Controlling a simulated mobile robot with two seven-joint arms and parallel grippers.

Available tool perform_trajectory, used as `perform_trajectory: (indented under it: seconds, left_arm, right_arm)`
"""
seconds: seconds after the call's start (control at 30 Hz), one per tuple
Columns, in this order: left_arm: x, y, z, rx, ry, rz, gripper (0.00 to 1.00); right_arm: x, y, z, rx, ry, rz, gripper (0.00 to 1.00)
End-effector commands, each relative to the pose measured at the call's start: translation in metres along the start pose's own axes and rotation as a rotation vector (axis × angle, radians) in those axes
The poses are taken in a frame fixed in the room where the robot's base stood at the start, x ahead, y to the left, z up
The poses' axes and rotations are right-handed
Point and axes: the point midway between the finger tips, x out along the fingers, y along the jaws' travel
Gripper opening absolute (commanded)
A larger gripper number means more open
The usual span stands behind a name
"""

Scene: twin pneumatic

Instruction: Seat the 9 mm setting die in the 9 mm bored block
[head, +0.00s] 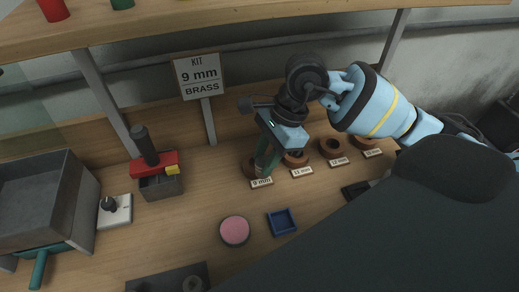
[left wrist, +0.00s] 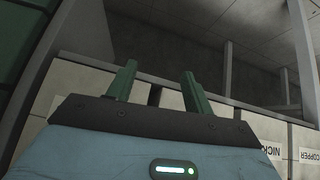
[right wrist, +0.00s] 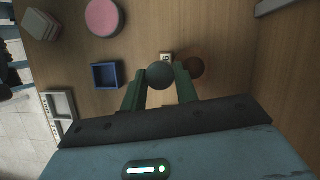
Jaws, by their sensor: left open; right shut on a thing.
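My right gripper (head: 266,160) is shut on the setting die, a dark grey cylinder (head: 261,165). It stands roughly upright at the brown 9 mm bored block (head: 248,169), behind the "9 mm" label (head: 261,183). In the right wrist view the die's round top (right wrist: 160,75) sits between the green fingertips. My left gripper (left wrist: 157,82) is open and empty, facing a shelf; it is not in the head view.
Other brown bored blocks stand in a row to the right, including one behind the "11 mm" label (head: 296,158) and another (head: 332,147). A blue tray (head: 282,222) and a pink round pad (head: 235,231) lie in front. A "9 mm brass" kit sign (head: 199,77) stands behind.

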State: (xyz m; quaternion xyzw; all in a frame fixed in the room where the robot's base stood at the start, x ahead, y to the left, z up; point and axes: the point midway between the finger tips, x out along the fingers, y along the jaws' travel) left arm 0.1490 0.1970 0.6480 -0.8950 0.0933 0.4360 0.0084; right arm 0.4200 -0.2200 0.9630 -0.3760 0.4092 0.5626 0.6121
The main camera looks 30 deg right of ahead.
Motion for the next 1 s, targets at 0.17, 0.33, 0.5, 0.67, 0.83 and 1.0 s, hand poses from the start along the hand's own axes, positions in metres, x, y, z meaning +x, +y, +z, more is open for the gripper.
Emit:
perform_trajectory:
  seconds: [0.17,0.33,0.5,0.67,0.83,1.0]
  left_arm:
    - [0.0,-0.001,-0.005,0.002,0.009,-0.001,0.52]
    - [0.0,-0.001,-0.006,0.003,0.01,-0.002,0.52]
    - [0.0,-0.002,-0.005,0.005,0.009,-0.002,0.52]
    - [0.0,-0.002,-0.007,0.005,0.011,-0.002,0.52]
    - [-0.002,-0.003,-0.012,0.007,0.02,-0.003,0.52]
    - [-0.003,-0.003,-0.013,0.008,0.021,-0.004,0.52]
  right_arm:
    - [-0.001,-0.029,-0.004,0.002,-0.003,-0.003,0.0]
    - [0.0,-0.041,-0.007,-0.001,-0.002,-0.002,0.0]
    - [0.0,-0.042,-0.007,-0.001,-0.001,-0.002,0.0]
    - [0.0,-0.05,-0.009,0.002,-0.002,-0.003,0.0]
    - [0.024,-0.049,-0.018,0.001,-0.002,0.002,0.0]
    - [0.033,-0.05,-0.022,-0.001,-0.002,-0.003,0.0]
